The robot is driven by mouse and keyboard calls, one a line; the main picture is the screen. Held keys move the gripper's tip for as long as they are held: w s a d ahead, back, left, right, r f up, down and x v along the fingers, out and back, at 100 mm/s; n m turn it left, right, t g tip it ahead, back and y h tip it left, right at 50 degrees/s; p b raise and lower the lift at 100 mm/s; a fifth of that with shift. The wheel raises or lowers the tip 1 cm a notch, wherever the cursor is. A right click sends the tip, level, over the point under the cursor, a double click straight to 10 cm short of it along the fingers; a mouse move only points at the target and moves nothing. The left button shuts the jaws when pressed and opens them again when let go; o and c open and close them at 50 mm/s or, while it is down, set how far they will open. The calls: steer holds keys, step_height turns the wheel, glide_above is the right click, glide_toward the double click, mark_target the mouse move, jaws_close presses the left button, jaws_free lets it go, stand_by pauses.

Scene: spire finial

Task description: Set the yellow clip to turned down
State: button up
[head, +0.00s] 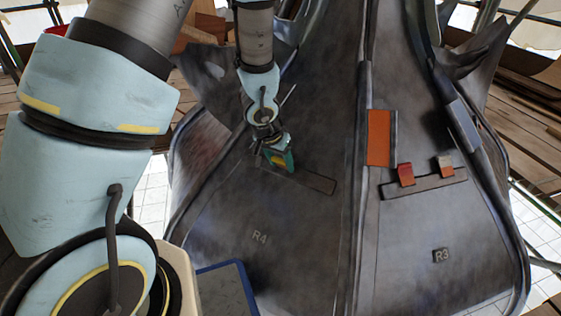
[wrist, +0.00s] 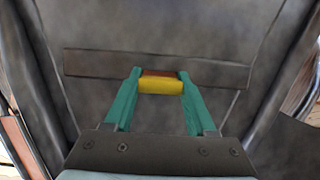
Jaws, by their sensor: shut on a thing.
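The yellow clip (wrist: 161,86) sits between the two green fingers of my gripper (wrist: 160,82) in the wrist view. Its near face is yellow and its top edge is reddish brown. The fingers touch it from both sides. It lies at the lower edge of a dark strip (wrist: 215,72) on the grey metal panel. In the head view my gripper (head: 286,158) is at the left end of the strip (head: 315,182) on the panel marked R4. A little yellow of the clip (head: 277,160) shows there; the fingers hide most of it. I cannot tell its exact tilt.
On the R3 panel to the right, a red clip (head: 406,174) and a pale-and-red clip (head: 445,166) stand on another strip (head: 425,187). An orange plate (head: 379,138) is by the central ridge. A blue-edged tray (head: 228,289) is at the bottom. Raised ridges border both panels.

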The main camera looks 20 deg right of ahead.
steer(key=shift+c, duration=0.9)
steer(key=shift+r+p, duration=0.2)
steer(key=shift+p, duration=0.45)
